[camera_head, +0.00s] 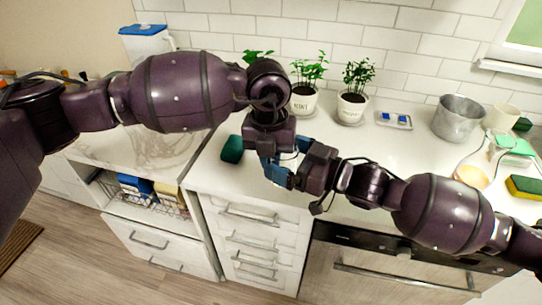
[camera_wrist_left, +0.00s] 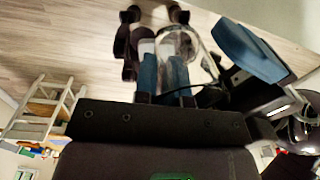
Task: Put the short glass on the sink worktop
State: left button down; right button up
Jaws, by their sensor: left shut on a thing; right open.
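The short glass is clear and see-through; it shows in the left wrist view (camera_wrist_left: 180,42) at the tips of my left gripper's blue fingers. My left gripper (camera_wrist_left: 163,68) is shut on it. In the head view my left gripper (camera_head: 267,160) points down above the front edge of the sink worktop (camera_head: 408,155), and the glass is mostly hidden by the grippers. My right gripper (camera_head: 290,161) is open and comes in from the right, close beside the left one. One of its blue fingers (camera_wrist_left: 248,50) shows right of the glass in the left wrist view.
Potted plants (camera_head: 303,98) (camera_head: 351,105), a small tray (camera_head: 394,120), a metal pot (camera_head: 458,119), a white mug (camera_head: 501,117) and sponges (camera_head: 524,187) stand on the worktop. A dark green item (camera_head: 232,149) is left of the grippers. Bare worktop lies between plants and front edge.

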jog(key=v, duration=1.1)
jog(key=s+f+m+t+h, duration=0.3)
jog(key=s+f+m+t, duration=0.2)
jog(key=s+f+m, duration=0.35)
jog(key=s+d+f+m+h, duration=0.1)
jog(key=s+d+f+h, duration=0.1)
jog(key=d+f+h, duration=0.4)
jog(key=s+d+f+m+g+h, duration=0.1)
jog(key=s+d+f+m+h, duration=0.1)
jog(key=d+f+h, duration=0.5)
notch_tip(320, 180, down, 6)
jog(key=shift+s+d+f+g, duration=0.1)
jog(key=shift+s+d+g, duration=0.2)
jog(key=shift+s+d, duration=0.6)
